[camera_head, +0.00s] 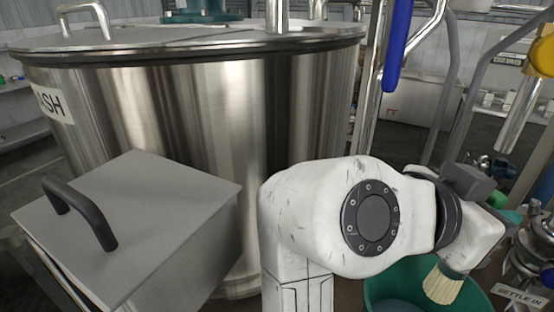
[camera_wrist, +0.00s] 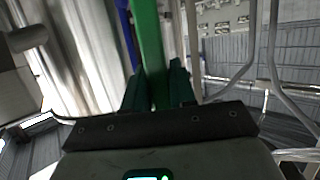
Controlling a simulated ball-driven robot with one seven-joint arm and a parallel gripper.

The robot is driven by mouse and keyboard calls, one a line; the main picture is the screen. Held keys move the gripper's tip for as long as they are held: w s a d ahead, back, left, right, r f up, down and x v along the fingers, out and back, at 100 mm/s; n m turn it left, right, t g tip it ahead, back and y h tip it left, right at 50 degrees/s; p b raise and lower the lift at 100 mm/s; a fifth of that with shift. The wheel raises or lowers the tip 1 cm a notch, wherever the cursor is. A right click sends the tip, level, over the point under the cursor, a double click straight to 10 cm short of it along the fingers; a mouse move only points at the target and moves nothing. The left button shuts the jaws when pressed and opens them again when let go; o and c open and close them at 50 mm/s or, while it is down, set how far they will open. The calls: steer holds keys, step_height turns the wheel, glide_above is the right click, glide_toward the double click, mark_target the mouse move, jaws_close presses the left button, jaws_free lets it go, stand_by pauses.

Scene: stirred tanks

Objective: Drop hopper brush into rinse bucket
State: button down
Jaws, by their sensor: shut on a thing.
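The hopper brush shows its pale bristles (camera_head: 442,285) pointing down in the head view, below my white wrist. Its bright green handle (camera_wrist: 148,45) runs up the middle of the wrist view. My gripper (camera_wrist: 157,88) is shut on this handle, with a dark green finger on each side. In the head view my wrist hides most of the handle and the fingers. The green rinse bucket (camera_head: 385,288) stands at the bottom right, partly hidden behind my arm. The bristles overlap the bucket's opening; I cannot tell their height relative to the rim.
A large steel tank (camera_head: 200,100) fills the left and middle. A grey box with a dark handle (camera_head: 150,200) stands in front of it. A blue-sleeved bar (camera_head: 397,45) and steel pipes rise behind the bucket. Valves and a "SETTLE IN" sign (camera_head: 520,297) crowd the right edge.

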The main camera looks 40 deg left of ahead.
steer(key=shift+f+b, duration=1.75)
steer(key=shift+f, duration=1.1)
steer(key=c, duration=0.8)
jaws_free()
steer(key=shift+c, duration=0.2)
step_height(320, 180, up, 4)
steer(key=p, duration=0.3)
steer(key=shift+s+r, duration=0.15)
steer(key=s+d+r+p, duration=0.2)
steer(key=s+r+p, duration=0.1)
steer(key=s, duration=0.3)
steer(key=s+d+r+p, duration=0.1)
steer(key=s+r+p, duration=0.2)
steer(key=s+r, duration=0.2)
steer(key=shift+s+d+r, duration=0.35)
steer(key=shift+s, duration=0.8)
